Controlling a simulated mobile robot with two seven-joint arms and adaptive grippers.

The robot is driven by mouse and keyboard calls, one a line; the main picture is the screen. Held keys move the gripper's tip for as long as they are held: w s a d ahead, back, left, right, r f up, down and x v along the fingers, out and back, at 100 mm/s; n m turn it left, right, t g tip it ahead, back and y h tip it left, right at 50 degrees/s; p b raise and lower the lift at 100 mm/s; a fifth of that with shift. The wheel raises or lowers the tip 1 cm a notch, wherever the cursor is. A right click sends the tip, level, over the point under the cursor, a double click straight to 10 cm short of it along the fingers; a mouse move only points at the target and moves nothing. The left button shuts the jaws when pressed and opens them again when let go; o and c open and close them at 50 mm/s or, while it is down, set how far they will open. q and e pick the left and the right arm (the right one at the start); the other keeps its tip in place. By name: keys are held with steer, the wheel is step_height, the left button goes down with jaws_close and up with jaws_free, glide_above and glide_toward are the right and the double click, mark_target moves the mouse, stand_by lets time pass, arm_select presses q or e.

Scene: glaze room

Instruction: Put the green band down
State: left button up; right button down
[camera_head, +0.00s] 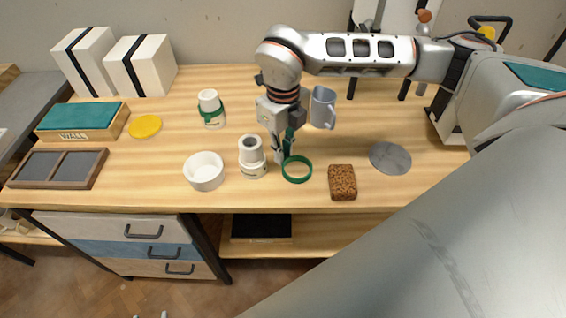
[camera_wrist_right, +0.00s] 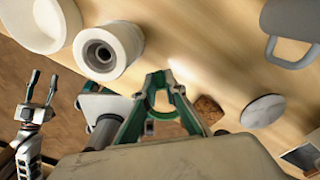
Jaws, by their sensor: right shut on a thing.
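The green band (camera_head: 297,179) is a ring near the table's front middle. My right gripper (camera_head: 284,157) is shut on its back left edge, pointing down. In the wrist view the band is hard to separate from the green-lined fingers of the right gripper (camera_wrist_right: 160,80). I cannot tell whether the band touches the table. Another green band (camera_head: 213,115) is around a white cylinder (camera_head: 208,98) farther back. My left gripper (camera_wrist_right: 43,80) shows at the left of the wrist view, open and empty; only its tips show at the bottom edge of the head view.
A white jar (camera_head: 252,165) and white bowl (camera_head: 205,184) stand left of the held band. A brown sponge-like block (camera_head: 342,183) and grey disc (camera_head: 390,158) lie right. A grey mug (camera_head: 323,112) stands behind. Bare wood (camera_head: 270,200) lies in front, near the edge.

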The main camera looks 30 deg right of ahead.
steer(key=shift+f, duration=2.15)
steer(key=shift+f, duration=0.15)
steer(key=c, duration=2.1)
jaws_free()
steer(key=shift+r, duration=0.5)
step_height(320, 180, up, 10)
steer(key=shift+r, duration=0.65)
